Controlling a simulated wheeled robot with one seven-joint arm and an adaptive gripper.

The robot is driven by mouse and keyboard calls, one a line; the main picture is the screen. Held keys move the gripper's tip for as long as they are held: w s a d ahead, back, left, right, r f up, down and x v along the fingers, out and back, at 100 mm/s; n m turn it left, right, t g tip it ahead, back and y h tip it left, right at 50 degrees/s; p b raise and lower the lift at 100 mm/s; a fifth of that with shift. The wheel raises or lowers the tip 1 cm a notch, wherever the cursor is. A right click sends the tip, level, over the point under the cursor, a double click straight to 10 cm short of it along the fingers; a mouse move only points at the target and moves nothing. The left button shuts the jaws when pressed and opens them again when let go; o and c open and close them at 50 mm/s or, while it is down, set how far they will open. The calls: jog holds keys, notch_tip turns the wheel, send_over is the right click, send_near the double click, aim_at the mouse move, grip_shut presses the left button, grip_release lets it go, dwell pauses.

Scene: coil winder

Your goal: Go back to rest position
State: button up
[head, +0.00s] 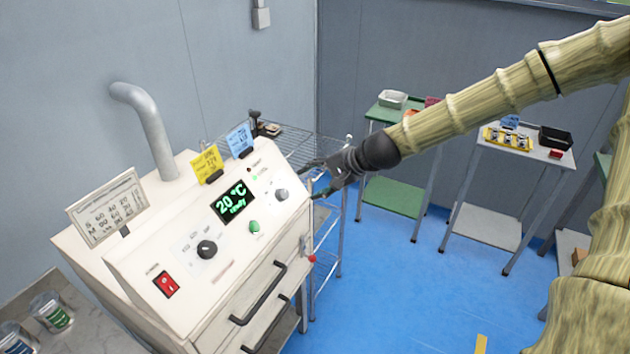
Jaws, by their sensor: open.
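My gripper (322,178) is at the right edge of the cream machine's control panel (223,222), close to the right-hand knob (281,195). It is open, and no object shows between its fingers. I cannot tell whether a fingertip touches the panel. My arm reaches in from the upper right with a bamboo-like surface. The panel display (234,202) reads 20 °C in green. A black knob (207,249), a green button (254,227) and a red switch (166,284) are also on the panel.
Two drawer handles (259,293) stick out from the machine's front. A wire rack (325,240) stands right behind it. A green table (394,113) and a white table (523,146) with trays stand at the back. Blue floor (400,290) is clear in the middle.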

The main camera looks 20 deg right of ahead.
dwell(0.3)
jog(key=s+a+f+n+g+h+b, duration=0.1)
jog(key=s+f, duration=0.3)
jog(key=f, duration=0.4)
jog(key=s+a+f+n+g+h+b, duration=0.15)
jog(key=s+f, duration=0.25)
jog(key=f, duration=0.4)
jog(key=s+a+f+n+g+h+b, duration=0.1)
jog(key=s+f+n, duration=0.4)
jog(key=s+f, duration=0.8)
jog(key=s+a+f+n+g+h+b, duration=0.2)
jog(key=s+f+n+g, duration=0.2)
jog(key=s+f, duration=0.9)
jog(key=s+n, duration=0.1)
jog(key=s, duration=0.6)
jog(key=shift+s+a+h, duration=0.15)
jog(key=shift+a+h, duration=0.2)
jog(key=shift+c, duration=0.2)
